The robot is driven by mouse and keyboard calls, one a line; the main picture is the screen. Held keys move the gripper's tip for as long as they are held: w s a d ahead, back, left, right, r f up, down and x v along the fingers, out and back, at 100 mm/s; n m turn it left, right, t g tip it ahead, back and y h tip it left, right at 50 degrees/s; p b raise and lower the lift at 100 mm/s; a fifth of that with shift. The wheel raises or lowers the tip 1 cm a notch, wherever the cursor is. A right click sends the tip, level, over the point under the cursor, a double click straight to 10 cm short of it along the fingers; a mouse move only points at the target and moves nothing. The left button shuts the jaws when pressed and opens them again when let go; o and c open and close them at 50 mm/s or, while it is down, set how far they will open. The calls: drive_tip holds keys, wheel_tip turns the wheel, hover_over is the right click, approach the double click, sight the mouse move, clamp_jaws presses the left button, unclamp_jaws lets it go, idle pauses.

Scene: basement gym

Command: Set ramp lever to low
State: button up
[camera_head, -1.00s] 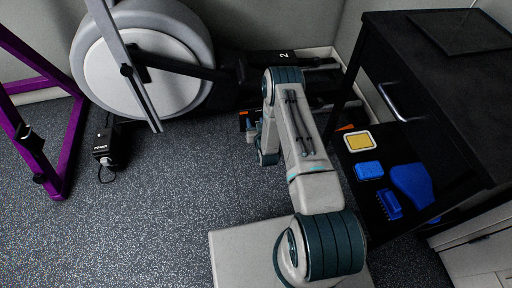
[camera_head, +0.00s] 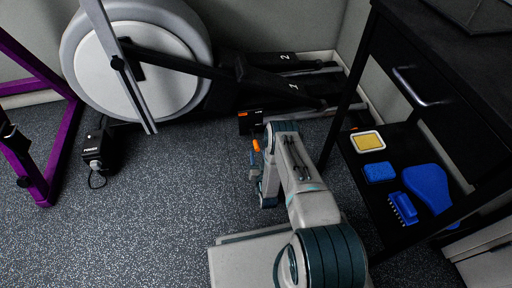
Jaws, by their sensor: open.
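The elliptical trainer (camera_head: 135,65) stands along the back wall. A small black box with an orange mark (camera_head: 250,121) sits at the front of its rail end, just beyond my arm. A small orange piece (camera_head: 257,145) shows below the box, beside my arm's end. I cannot tell whether it is the ramp lever, and the lever's setting cannot be read. My gripper (camera_head: 253,160) is low, just in front of the box, small and partly hidden by my own arm. It is open, with nothing seen between its fingers.
A black table with a drawer handle (camera_head: 420,88) stands at right. Its lower shelf holds a yellow pad (camera_head: 367,141), a blue sponge (camera_head: 379,172), a blue brush (camera_head: 402,208) and a blue paddle-shaped item (camera_head: 428,185). A POWER box (camera_head: 97,150) and purple frame (camera_head: 60,150) are left. The floor between is clear.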

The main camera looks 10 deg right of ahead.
sight(256, 142)
drive_tip(key=w+b, duration=0.2)
drive_tip(key=w, duration=0.5)
drive_tip(key=shift+d, duration=0.1)
clamp_jaws()
